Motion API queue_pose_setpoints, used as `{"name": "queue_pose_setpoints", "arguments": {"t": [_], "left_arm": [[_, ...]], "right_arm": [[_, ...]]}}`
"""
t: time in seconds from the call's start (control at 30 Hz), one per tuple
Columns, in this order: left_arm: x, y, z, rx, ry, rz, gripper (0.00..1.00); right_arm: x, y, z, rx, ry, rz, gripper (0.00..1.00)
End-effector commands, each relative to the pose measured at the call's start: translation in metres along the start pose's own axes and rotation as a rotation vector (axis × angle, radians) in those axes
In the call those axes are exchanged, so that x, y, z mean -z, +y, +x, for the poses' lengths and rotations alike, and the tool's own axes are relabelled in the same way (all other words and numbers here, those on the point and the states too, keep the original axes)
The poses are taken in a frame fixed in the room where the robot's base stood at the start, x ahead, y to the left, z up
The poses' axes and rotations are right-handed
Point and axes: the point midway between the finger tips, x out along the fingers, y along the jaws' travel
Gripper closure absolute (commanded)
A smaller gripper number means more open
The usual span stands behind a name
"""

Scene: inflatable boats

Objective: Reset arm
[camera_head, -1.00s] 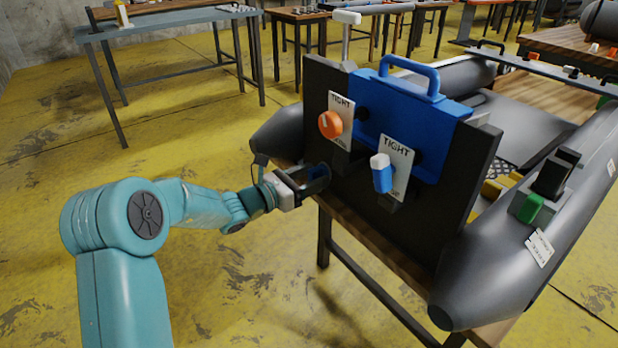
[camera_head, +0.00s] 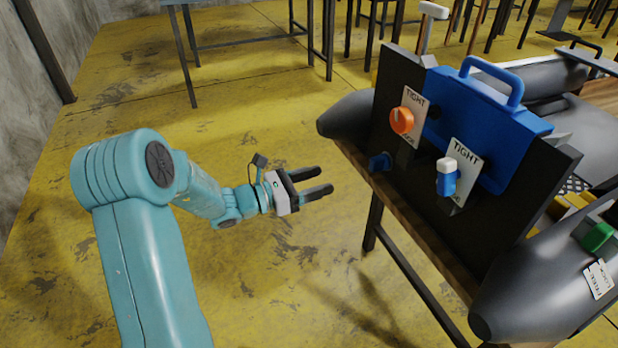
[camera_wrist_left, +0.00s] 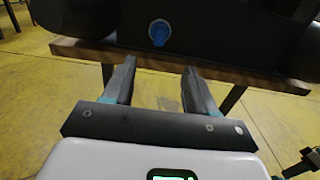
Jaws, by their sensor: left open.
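My left gripper (camera_head: 318,182) is open and empty, in free air to the left of the boat's black transom board (camera_head: 475,215). In the left wrist view its two fingers (camera_wrist_left: 157,85) stand apart with nothing between them. Beyond them is a blue plug or knob (camera_wrist_left: 159,32) low on the dark board. The same blue part (camera_head: 380,161) shows in the head view, apart from the gripper.
An orange knob (camera_head: 402,121) and a blue-and-white knob (camera_head: 447,178) sit by TIGHT labels on the board. A blue bracket with a handle (camera_head: 490,120) tops it. A grey boat tube (camera_head: 550,285) lies at right. The yellow floor (camera_head: 110,250) around my left arm is clear.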

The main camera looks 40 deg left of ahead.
Motion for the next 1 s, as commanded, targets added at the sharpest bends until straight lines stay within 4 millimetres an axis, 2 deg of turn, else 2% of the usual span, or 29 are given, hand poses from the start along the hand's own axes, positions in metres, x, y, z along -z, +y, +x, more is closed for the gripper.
{"name": "queue_pose_setpoints", "arguments": {"t": [0.1,0.2,0.37,0.47,0.57,0.63,0.73,0.83,0.9,1.0], "left_arm": [[0.000,0.000,-0.012,-0.001,0.001,-0.001,0.43],[0.000,0.000,-0.016,0.000,0.000,-0.001,0.43],[0.001,-0.001,-0.016,0.001,0.001,-0.001,0.43],[0.012,-0.010,-0.011,0.033,0.036,-0.002,0.43],[0.046,-0.043,0.000,0.141,0.146,0.007,0.43],[0.083,-0.081,0.005,0.268,0.264,0.036,0.43],[0.141,-0.143,-0.001,0.503,0.453,0.133,0.43],[0.196,-0.203,-0.025,0.784,0.618,0.314,0.43],[0.233,-0.239,-0.050,1.013,0.703,0.510,0.43],[0.272,-0.267,-0.079,1.302,0.727,0.850,0.43]], "right_arm": [[-0.001,-0.002,-0.003,0.000,-0.002,-0.002,0.35],[-0.001,-0.002,-0.003,0.000,-0.002,-0.003,0.35],[-0.001,-0.002,-0.003,0.000,-0.002,-0.003,0.35],[-0.001,-0.002,-0.003,0.000,-0.002,-0.003,0.35],[-0.001,-0.002,-0.003,0.000,-0.002,-0.002,0.35],[-0.001,-0.001,-0.003,0.000,-0.002,-0.002,0.35],[-0.001,-0.001,-0.003,0.000,-0.002,-0.002,0.35],[-0.001,-0.001,-0.003,0.000,-0.002,-0.002,0.35],[-0.001,-0.002,-0.003,0.000,-0.002,-0.002,0.35],[-0.001,-0.002,-0.003,0.000,-0.002,-0.002,0.35]]}}
